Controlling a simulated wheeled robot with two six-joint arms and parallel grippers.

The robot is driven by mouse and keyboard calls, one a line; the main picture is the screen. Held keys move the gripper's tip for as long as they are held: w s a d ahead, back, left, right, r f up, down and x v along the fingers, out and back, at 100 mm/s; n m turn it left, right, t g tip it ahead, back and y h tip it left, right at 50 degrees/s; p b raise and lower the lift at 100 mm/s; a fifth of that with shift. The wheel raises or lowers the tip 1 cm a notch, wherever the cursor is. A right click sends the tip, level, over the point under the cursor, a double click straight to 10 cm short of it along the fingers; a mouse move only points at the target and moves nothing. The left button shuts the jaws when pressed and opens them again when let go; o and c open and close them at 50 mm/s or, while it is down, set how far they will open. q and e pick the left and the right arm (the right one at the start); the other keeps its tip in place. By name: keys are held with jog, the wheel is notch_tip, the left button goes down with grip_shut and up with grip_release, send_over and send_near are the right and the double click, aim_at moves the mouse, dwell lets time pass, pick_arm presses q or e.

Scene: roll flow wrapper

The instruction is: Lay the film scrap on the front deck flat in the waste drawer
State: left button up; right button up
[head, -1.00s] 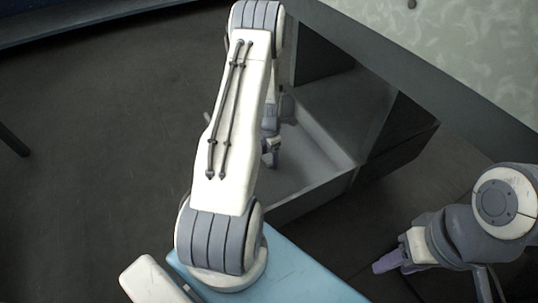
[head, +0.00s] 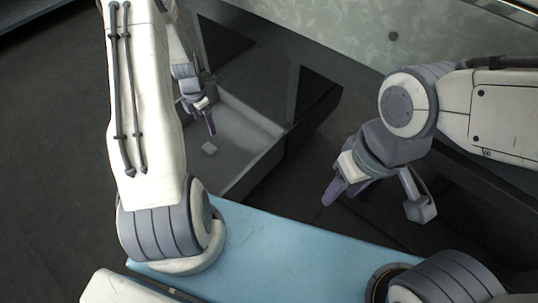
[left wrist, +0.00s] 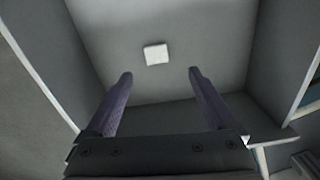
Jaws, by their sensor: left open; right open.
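The film scrap (head: 209,148) is a small pale square. It lies on the floor of the open grey waste drawer (head: 262,124), and it looks flat there. In the left wrist view the scrap (left wrist: 155,54) lies clear of the drawer walls, beyond my fingertips. My left gripper (head: 211,124) hangs inside or just above the drawer, apart from the scrap. In the left wrist view my left gripper (left wrist: 160,76) is open with nothing between its fingers. My right gripper (head: 335,191) is open and appears empty, to the right of the drawer.
A dark machine cabinet (head: 330,55) with a pale mottled panel (head: 380,35) above stands behind the drawer. The drawer walls rise around my left gripper. Dark floor (head: 300,195) lies open in front. The blue surface (head: 290,250) in the foreground appears part of my base.

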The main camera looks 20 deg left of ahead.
pick_arm(q)
jog(key=s+d+r+m, duration=0.2)
jog(key=d+r+m, duration=0.65)
jog(key=d, duration=0.35)
jog(key=s+d+r+m, duration=0.2)
jog(key=d+r+m, duration=0.6)
jog(key=d+m, duration=0.3)
jog(key=s+d+r+m, duration=0.3)
jog(key=s+d+m, duration=0.2)
jog(key=s+m, duration=0.4)
jog(key=s+d+r+m+h, duration=0.1)
jog(key=s+d+r+m, duration=0.3)
jog(key=s+m, duration=0.5)
jog(key=shift+s+d, duration=0.35)
jog(key=shift+d, duration=0.2)
jog(key=shift+m, duration=0.25)
notch_tip(320, 180, up, 48)
jog(key=p, duration=4.8)
